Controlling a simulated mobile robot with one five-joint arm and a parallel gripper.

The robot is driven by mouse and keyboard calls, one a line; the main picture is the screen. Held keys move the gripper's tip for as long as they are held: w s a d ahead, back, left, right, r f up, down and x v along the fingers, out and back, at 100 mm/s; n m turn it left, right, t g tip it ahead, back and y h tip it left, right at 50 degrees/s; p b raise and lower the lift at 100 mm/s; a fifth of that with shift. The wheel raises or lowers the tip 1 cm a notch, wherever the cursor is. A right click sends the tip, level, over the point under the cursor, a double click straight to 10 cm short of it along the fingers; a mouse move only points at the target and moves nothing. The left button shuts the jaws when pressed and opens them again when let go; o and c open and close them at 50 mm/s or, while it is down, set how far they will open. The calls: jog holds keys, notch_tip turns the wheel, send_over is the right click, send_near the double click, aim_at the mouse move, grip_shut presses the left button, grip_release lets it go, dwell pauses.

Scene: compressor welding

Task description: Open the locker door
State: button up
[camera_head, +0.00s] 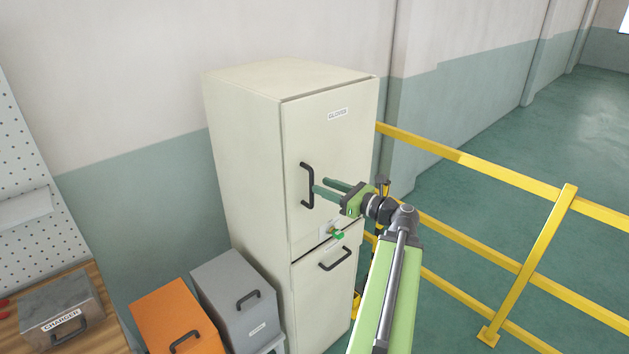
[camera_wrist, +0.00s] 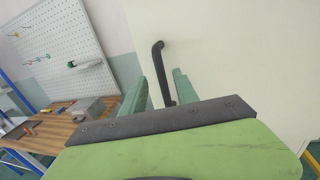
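The cream locker (camera_head: 245,150) stands against the wall, with an upper door (camera_head: 345,145) and a lower door below it. The upper door looks shut. Its black vertical handle (camera_head: 307,187) is on the door's left side. My gripper (camera_head: 320,188) is in front of the upper door, its green fingers pointing at the handle. In the wrist view the handle (camera_wrist: 158,62) shows between the two spread fingers (camera_wrist: 160,90), with a gap to each. The fingers are open.
A green knob (camera_head: 338,235) sits below the upper door, above the lower door's handle (camera_head: 334,259). Orange (camera_head: 175,315) and grey (camera_head: 232,290) cases stand left of the locker. A yellow railing (camera_head: 480,175) runs along the right. A wooden bench (camera_head: 85,315) is at far left.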

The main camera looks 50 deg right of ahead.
aim_at(313, 182)
jog(key=w, duration=0.5)
jog(key=shift+w+a, duration=0.2)
jog(key=shift+a, duration=0.1)
grip_shut()
dwell(1.0)
